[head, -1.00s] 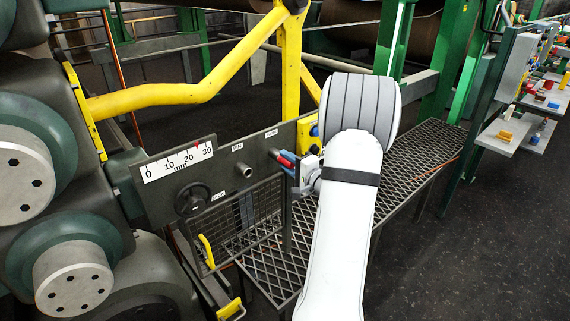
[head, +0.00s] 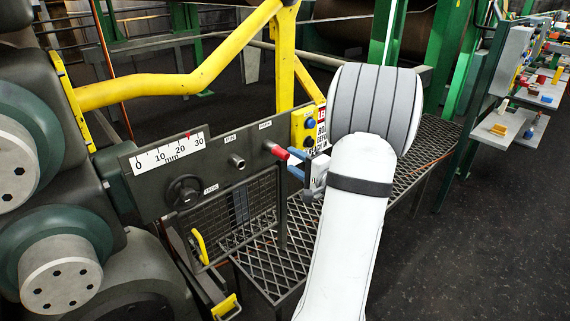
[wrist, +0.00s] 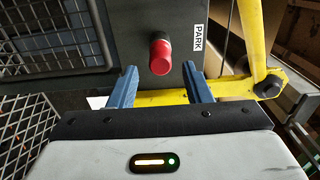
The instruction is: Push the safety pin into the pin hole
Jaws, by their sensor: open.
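The safety pin with its red knob (head: 277,150) sticks out of the dark panel (head: 215,185) near its right end. In the wrist view the red knob (wrist: 160,55) is beside a PARK label. Left of it on the panel is a grey round socket (head: 237,161) under a small label I cannot read clearly; it looks like the pin hole, and its inside is not visible. My gripper (head: 293,165) is open, with blue fingers just right of the knob. In the wrist view my gripper's fingertips (wrist: 159,68) stand either side of the knob's line, apart from it and holding nothing.
A handwheel (head: 184,190) and a millimetre scale (head: 170,152) are on the panel's left. Yellow rails (head: 165,85) rise behind it. A mesh guard with a yellow handle (head: 200,246) hangs below. Large rollers stand at left; a grated walkway (head: 270,255) runs beneath.

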